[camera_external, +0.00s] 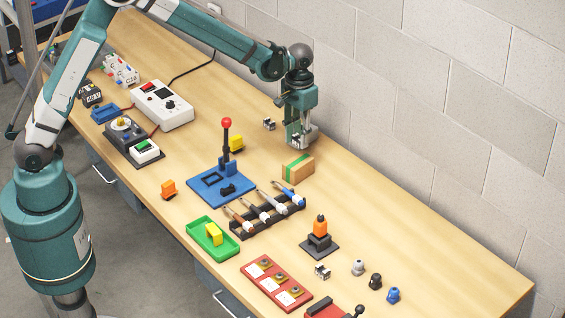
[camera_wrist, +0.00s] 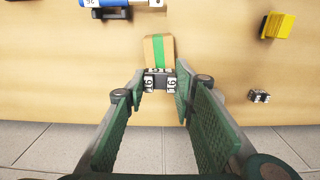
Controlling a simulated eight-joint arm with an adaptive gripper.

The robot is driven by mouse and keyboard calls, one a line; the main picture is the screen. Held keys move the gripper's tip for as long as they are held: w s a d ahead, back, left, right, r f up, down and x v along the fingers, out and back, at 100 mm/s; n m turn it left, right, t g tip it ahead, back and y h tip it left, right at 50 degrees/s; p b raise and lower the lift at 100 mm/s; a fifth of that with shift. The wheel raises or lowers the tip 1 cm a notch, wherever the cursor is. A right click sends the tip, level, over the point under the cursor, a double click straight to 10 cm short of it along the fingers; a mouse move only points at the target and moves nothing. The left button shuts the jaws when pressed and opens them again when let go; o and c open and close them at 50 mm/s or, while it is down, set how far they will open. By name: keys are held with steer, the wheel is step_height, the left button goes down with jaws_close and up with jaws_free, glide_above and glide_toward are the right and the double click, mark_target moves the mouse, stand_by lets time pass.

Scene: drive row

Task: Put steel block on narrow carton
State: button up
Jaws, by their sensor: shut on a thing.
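My gripper (camera_external: 300,138) is at the back of the bench near the wall, pointing down. In the wrist view its fingers (camera_wrist: 160,86) are shut on a small dark-grey steel block (camera_wrist: 159,80) with white number labels. In the external view the block is mostly hidden by the fingers. The narrow carton (camera_external: 299,168) is brown with a green stripe and stands on the bench just in front of and below my gripper. In the wrist view the carton (camera_wrist: 158,52) lies just beyond the block, whose edge overlaps its near end. I cannot tell whether they touch.
A similar small block (camera_external: 269,124) lies left of my gripper. A yellow block (camera_external: 236,143) stands by the blue base with the red-knobbed lever (camera_external: 227,158). The bench right of the carton is clear.

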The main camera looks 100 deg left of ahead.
mark_target(298, 161)
steer(key=shift+f, duration=1.25)
steer(key=shift+f, duration=1.9)
steer(key=shift+f, duration=0.2)
steer(key=o, duration=1)
steer(key=shift+r, duration=0.25)
step_height(298, 161, up, 12)
